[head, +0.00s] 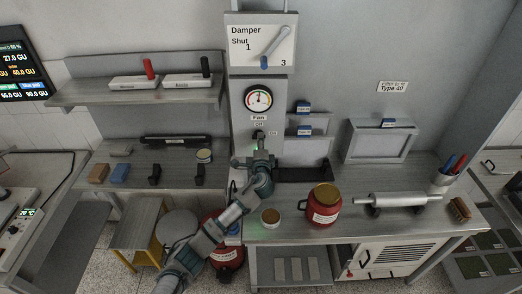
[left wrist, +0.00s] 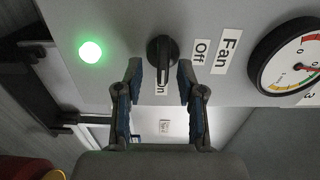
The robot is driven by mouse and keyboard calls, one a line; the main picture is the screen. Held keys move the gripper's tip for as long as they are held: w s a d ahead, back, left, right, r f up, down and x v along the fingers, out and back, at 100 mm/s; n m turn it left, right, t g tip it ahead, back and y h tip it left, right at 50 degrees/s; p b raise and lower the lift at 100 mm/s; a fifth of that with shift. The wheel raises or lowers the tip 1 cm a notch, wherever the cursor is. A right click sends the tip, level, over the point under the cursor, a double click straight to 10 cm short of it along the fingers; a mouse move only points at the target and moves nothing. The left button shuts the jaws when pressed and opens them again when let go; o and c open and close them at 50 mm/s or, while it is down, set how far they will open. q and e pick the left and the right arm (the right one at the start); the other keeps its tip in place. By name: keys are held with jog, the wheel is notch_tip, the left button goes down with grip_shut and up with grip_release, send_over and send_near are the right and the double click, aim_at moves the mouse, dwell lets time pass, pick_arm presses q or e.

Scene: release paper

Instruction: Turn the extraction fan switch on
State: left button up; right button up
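The fan switch is a black rotary knob (left wrist: 162,54) on the grey panel. In the left wrist view its bar lies toward the On label (left wrist: 162,88), and the Off label (left wrist: 200,51) is to its right. A green lamp (left wrist: 91,52) on the panel is lit. My left gripper (left wrist: 157,78) is open, with one fingertip on each side of the knob's lower part. Contact cannot be told. In the head view the left gripper (head: 261,156) is just below the switch (head: 258,135) and partly covers the panel there. My right gripper is not in view.
A round gauge (head: 258,98) and a damper panel (head: 262,43) with a lever are above the switch. A red jar (head: 323,205), a small brown-topped jar (head: 271,217) and a roller (head: 397,200) stand on the bench. A shelf (head: 139,92) is at the left.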

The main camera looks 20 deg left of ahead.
pick_arm(q)
jog(key=v, duration=1.1)
jog(key=shift+s+f, duration=0.1)
jog(key=shift+f, duration=0.1)
